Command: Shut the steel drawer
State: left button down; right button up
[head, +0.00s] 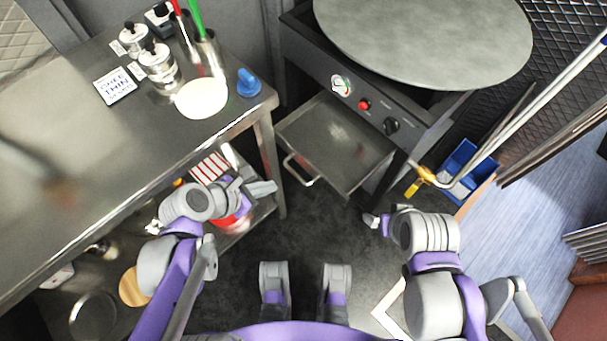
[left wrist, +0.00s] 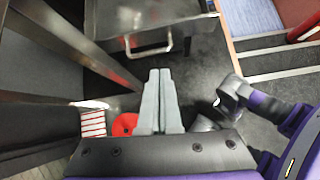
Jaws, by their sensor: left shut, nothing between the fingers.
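The steel drawer (head: 335,138) is pulled out below the round griddle unit, with a bar handle (head: 299,170) on its front. In the left wrist view the drawer (left wrist: 160,14) is at the top, its handle (left wrist: 148,44) just beyond my fingertips. My left gripper (head: 268,187) is shut and empty, left of the handle and apart from it in the head view. It also shows in the left wrist view (left wrist: 160,75). My right gripper (head: 372,220) is below and right of the drawer; its fingers are too small and partly hidden to judge.
A steel table (head: 70,150) with canisters and a blue knob-like item (head: 248,83) stands at left; its leg (head: 270,160) is close to my left gripper. The griddle plate (head: 425,40) overhangs the drawer. A blue bin (head: 465,165) stands at right. Dark floor lies before the drawer.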

pick_arm(q)
jog(key=f+n, duration=0.1)
jog(key=b, duration=0.5)
send_near(311, 169)
jog(key=shift+x, duration=2.9)
pick_arm(e)
notch_tip(311, 169, down, 7)
jog(key=shift+w+r, duration=0.15)
jog(key=shift+w, duration=0.1)
pick_arm(q)
jog(key=shift+d, duration=0.1)
